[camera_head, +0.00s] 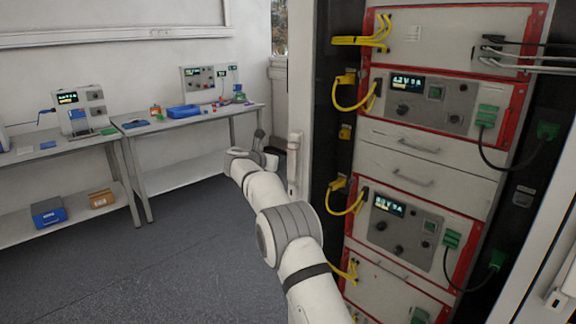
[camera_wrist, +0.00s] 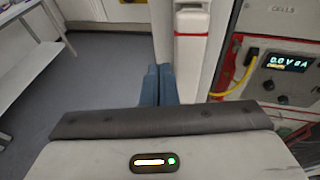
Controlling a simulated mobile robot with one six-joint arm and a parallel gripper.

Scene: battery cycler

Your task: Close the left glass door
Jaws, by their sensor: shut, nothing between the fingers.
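The left glass door (camera_head: 302,70) stands open at the left side of the cabinet, seen nearly edge-on as a tall white frame. A pale upright handle (camera_head: 294,160) shows on its edge. Contact cannot be told.
The cabinet holds red-edged cycler units (camera_head: 420,100) with yellow and green plugs and cables. Another white door frame with a handle (camera_head: 556,298) is at the right edge. Benches (camera_head: 172,122) with instruments line the back wall. The grey floor (camera_head: 140,260) at left is clear.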

